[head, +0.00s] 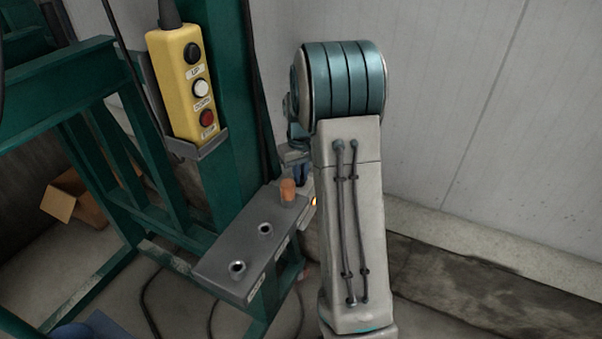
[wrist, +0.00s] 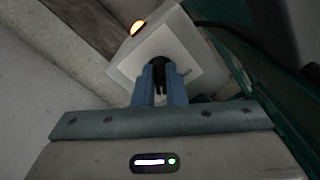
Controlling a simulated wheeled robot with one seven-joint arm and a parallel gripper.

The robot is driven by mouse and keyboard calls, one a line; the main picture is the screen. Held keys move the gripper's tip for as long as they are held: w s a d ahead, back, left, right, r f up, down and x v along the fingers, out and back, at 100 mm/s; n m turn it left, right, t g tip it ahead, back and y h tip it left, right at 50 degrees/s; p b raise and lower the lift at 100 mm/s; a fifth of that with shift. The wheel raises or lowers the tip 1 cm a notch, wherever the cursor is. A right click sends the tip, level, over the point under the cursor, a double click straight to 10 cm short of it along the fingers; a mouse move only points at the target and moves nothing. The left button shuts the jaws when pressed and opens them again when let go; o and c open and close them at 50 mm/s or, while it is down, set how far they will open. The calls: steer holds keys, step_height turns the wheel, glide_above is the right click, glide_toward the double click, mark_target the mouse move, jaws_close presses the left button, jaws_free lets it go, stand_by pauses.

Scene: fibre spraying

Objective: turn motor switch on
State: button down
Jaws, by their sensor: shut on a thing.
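The motor switch is a black knob (wrist: 159,61) on the pale square face of a grey box (wrist: 186,28), seen in the wrist view. My gripper (wrist: 160,76) has its two blue fingers closed around the knob, which is partly hidden between them. An orange lamp (wrist: 137,27) on the box's side edge is lit. In the head view my gripper (head: 301,172) is mostly hidden behind my arm. The lit lamp shows there as a small glow (head: 315,202) beside my arm. The knob is hidden in that view.
A yellow pendant control (head: 179,85) with black, white and red buttons hangs on a green steel frame (head: 228,110). A grey panel (head: 225,258) with two sockets and an orange plug (head: 288,191) juts out left of my arm. A cardboard box (head: 75,199) lies at the left. A pale wall stands behind.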

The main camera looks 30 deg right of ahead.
steer(key=c, duration=1.5)
jaws_free()
steer(key=shift+w, duration=0.1)
step_height(320, 180, up, 14)
steer(key=shift+t, duration=0.7)
steer(key=s+a, duration=0.3)
steer(key=s, duration=0.1)
steer(key=s+a+r, duration=0.1)
steer(key=s+a, duration=0.2)
steer(key=s, duration=0.1)
steer(key=s+a+r, duration=0.1)
steer(key=s+a, duration=0.2)
steer(key=s, duration=0.1)
steer(key=shift+s+a, duration=0.1)
steer(key=shift+a, duration=0.2)
steer(key=shift+m+t, duration=0.3)
steer(key=shift+t, duration=0.4)
steer(key=s+a+f, duration=0.1)
steer(key=s, duration=0.3)
steer(key=s+a+f, duration=0.2)
steer(key=s, duration=0.2)
steer(key=s+a+f, duration=0.1)
steer(key=s+a, duration=0.1)
steer(key=s, duration=0.3)
steer(key=shift+f, duration=0.3)
